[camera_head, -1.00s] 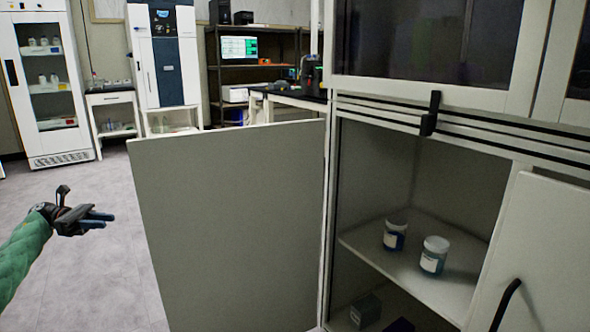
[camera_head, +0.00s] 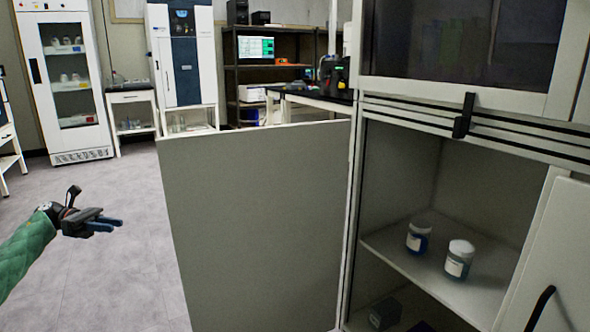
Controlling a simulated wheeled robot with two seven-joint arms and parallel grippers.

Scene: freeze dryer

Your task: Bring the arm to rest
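My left arm in its green sleeve comes in from the left edge. Its gripper (camera_head: 116,225) points right over open floor, left of the open cabinet door (camera_head: 255,225). It is apart from the door in the picture, and no object shows in it. Its two dark blue fingers overlap in this view, so I cannot tell how wide they are. My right arm and gripper are out of view.
The open lower cabinet has a shelf (camera_head: 400,258) with a blue-labelled jar (camera_head: 418,237) and a pale jar (camera_head: 459,259). A second door (camera_head: 560,250) with a black handle is at right. A glass-door fridge (camera_head: 68,85) stands at the back left. The floor (camera_head: 100,290) at left is clear.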

